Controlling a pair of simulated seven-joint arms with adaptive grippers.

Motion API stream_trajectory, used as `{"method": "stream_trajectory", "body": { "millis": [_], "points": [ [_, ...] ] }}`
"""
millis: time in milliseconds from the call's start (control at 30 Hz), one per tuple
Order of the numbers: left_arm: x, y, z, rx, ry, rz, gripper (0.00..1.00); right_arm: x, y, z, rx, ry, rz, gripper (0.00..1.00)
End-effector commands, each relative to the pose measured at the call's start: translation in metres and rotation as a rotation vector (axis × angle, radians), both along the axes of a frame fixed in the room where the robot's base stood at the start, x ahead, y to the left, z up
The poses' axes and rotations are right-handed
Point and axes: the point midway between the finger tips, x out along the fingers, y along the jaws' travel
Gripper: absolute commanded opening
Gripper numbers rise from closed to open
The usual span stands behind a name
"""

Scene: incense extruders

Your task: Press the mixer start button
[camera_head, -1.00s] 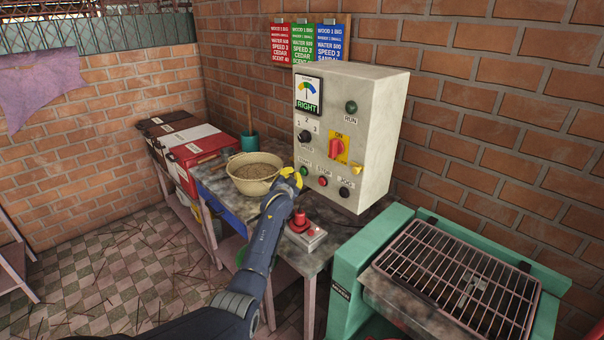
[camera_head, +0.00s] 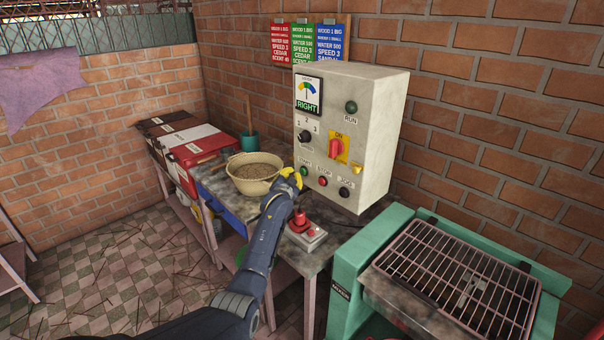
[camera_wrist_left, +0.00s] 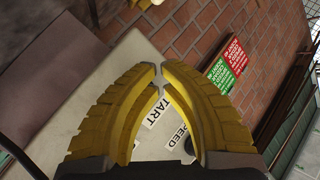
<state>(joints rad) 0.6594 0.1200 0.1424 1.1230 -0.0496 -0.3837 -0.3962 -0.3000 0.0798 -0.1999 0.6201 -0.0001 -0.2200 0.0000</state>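The pale control box (camera_head: 370,140) stands on the work table against the brick wall. On its front, the green start button (camera_head: 304,171) sits at the left of the lower row. A red stop button (camera_head: 323,182) is to its right. My left gripper (camera_head: 293,175) has yellow fingers that are shut and empty, with the tips close in front of the start button. Contact cannot be told. In the left wrist view my left gripper's fingertips (camera_wrist_left: 160,72) meet over the panel beside the START label (camera_wrist_left: 154,112); the button itself is hidden there. My right gripper is out of view.
A bowl of brown powder (camera_head: 255,172) stands just left of my left gripper. A red emergency-type button on a grey base (camera_head: 304,236) is below it. A red knob (camera_head: 337,148) is higher on the panel. A green machine with a wire grate (camera_head: 450,275) stands at the right.

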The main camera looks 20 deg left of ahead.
Motion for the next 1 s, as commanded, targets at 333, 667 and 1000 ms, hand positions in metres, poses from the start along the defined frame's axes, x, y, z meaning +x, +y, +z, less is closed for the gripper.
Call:
{"method": "stream_trajectory", "body": {
  "millis": [333, 667, 1000],
  "points": [
    [0.006, -0.0027, 0.0003, 0.0, 0.0, 0.0, 0.0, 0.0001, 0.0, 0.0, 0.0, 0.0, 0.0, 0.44],
    [0.0079, -0.0035, -0.0001, 0.0, 0.0, 0.0, 0.0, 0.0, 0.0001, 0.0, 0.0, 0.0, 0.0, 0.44],
    [0.009, -0.0038, -0.0001, 0.0, 0.0, 0.0, 0.0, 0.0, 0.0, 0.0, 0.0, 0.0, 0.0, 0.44]
  ]
}}
